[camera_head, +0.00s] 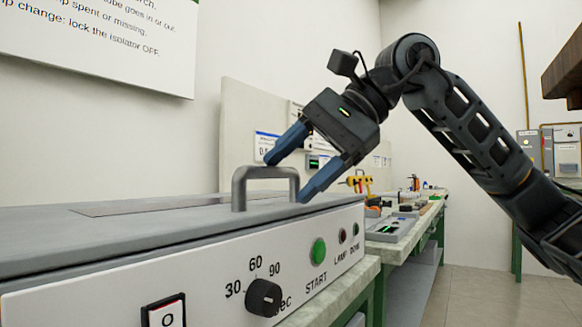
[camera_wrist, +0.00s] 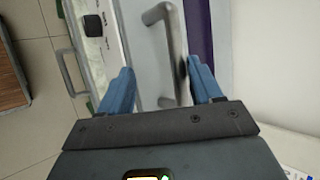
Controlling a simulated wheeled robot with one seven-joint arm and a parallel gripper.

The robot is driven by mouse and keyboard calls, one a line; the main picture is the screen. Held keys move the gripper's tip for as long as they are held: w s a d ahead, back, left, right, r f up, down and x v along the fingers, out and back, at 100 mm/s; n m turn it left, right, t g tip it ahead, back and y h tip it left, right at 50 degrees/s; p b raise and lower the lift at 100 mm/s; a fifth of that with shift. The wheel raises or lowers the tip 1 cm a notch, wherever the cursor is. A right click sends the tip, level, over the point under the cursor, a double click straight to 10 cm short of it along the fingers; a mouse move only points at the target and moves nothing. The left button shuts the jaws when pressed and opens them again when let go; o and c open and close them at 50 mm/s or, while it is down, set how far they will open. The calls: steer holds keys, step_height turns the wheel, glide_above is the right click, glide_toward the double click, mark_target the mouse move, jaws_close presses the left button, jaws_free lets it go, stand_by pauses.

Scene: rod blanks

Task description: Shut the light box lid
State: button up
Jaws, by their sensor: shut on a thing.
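The light box (camera_head: 180,275) is a pale cabinet with a control panel, filling the lower left of the head view. Its grey lid (camera_head: 150,225) looks level on top; I cannot tell if it is fully closed. A grey U-shaped handle (camera_head: 240,185) stands on the lid and also shows in the wrist view (camera_wrist: 172,45). My gripper (camera_head: 287,180) reaches down from the upper right, its blue fingers on either side of the handle bar, shut on it. In the wrist view my gripper (camera_wrist: 161,74) partly hides the handle's near end. A purple strip (camera_wrist: 198,30) runs beside the handle.
The panel carries a black dial (camera_head: 263,298), a green start button (camera_head: 318,251) and a rocker switch (camera_head: 163,313). A workbench (camera_head: 395,250) with tools and devices runs behind. Free floor (camera_head: 480,295) lies at the right.

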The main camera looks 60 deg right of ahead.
steer(key=p+v, duration=0.1)
steer(key=v, duration=0.6)
steer(key=shift+p, duration=0.4)
steer(key=shift+w, duration=0.1)
